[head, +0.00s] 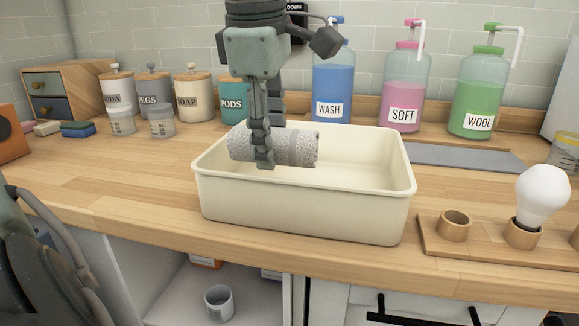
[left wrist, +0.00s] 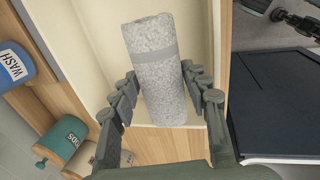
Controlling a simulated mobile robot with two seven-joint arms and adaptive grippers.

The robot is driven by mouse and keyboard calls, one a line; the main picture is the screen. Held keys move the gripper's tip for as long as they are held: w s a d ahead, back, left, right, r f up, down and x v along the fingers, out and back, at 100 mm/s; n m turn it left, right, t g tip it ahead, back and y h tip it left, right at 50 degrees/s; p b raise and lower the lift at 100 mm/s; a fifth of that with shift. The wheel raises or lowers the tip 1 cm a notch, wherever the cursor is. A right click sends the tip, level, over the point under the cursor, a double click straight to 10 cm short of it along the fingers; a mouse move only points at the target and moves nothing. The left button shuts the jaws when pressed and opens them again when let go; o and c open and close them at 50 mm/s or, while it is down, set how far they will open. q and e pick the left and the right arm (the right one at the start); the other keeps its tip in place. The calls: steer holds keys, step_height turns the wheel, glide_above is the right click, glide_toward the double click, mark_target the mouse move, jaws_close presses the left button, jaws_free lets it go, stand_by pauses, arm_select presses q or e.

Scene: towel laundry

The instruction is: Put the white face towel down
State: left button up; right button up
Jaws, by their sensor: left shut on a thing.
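The white face towel (head: 300,148) is a speckled grey-white roll with a plain band around it. It lies sideways between the fingers of my left gripper (head: 263,150), which is shut on it. The roll and fingertips are over the opening of a cream tub (head: 300,215) on the counter, towards its left and back. I cannot tell whether the towel touches the tub's floor. In the left wrist view the towel (left wrist: 158,75) stands between the two fingers (left wrist: 160,98), with the tub's pale wall (left wrist: 97,25) beside it.
Labelled jars (head: 194,93) and WASH (head: 333,88), SOFT (head: 404,85) and WOOL (head: 478,95) bottles stand behind the tub. A grey mat (head: 455,157) lies right of it. A wooden holder (head: 475,243) with a white bulb-shaped item (head: 543,190) is front right.

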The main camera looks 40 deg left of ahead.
mark_target(285, 144)
arm_select(q)
steer(key=w+f, duration=0.1)
steer(key=w+a+f, duration=0.1)
steer(key=w, duration=0.2)
steer(key=shift+w+a+f, duration=0.15)
steer(key=shift+a+f, duration=0.1)
steer(key=shift+f, duration=0.15)
steer(key=shift+w+a+f, duration=0.1)
steer(key=shift+w+f, duration=0.05)
steer(key=shift+w, duration=0.1)
steer(key=x, duration=0.3)
steer(key=shift+s+f+p, duration=0.3)
steer(key=shift+f, duration=0.3)
arm_select(e)
steer(key=shift+s+f, duration=0.1)
steer(key=shift+f, duration=1.1)
steer(key=shift+r, duration=0.1)
arm_select(q)
steer(key=shift+f, duration=0.1)
steer(key=o, duration=0.8)
steer(key=shift+c, duration=0.2)
steer(key=o, duration=0.3)
steer(key=shift+o, duration=0.2)
arm_select(e)
steer(key=shift+w+a+r, duration=0.1)
steer(key=shift+w+r, duration=0.2)
steer(key=shift+r, duration=0.2)
